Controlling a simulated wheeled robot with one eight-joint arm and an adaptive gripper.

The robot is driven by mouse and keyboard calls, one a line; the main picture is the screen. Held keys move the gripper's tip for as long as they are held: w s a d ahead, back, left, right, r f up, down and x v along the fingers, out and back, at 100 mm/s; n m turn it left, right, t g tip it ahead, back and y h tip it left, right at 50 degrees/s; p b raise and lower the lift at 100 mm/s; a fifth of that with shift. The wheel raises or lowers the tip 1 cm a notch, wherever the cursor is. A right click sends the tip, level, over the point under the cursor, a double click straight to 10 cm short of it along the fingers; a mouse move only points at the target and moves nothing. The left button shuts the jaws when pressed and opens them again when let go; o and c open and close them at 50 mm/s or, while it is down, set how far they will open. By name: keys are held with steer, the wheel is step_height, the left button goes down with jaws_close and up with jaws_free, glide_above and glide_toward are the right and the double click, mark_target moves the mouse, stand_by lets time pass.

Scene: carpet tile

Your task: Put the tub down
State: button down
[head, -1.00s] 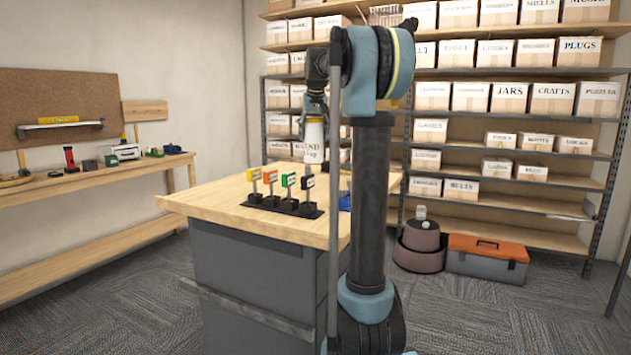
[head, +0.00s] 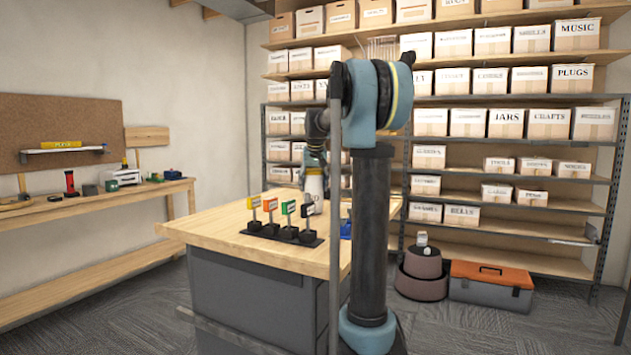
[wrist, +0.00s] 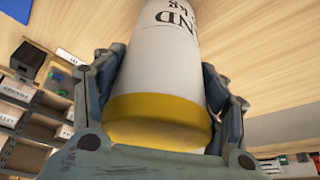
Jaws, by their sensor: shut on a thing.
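The tub (wrist: 160,75) is white with dark lettering and a yellow band at the end nearest the wrist camera. My gripper (wrist: 165,100) is shut on it, with a finger on each side. In the head view the tub (head: 314,187) is at the far side of the wooden worktop (head: 215,225), behind the row of coloured tags, partly hidden by my arm. My gripper (head: 314,165) is above it there. I cannot tell whether the tub's lower end touches the worktop.
A black stand (head: 282,235) with yellow, orange, green and black tags is on the worktop. A blue thing (head: 345,229) is partly hidden behind my arm. Shelves of labelled boxes (head: 505,122) line the back wall. The worktop's left part is clear.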

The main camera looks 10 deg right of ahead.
steer(key=shift+f, duration=0.25)
steer(key=shift+c, duration=1.7)
jaws_free()
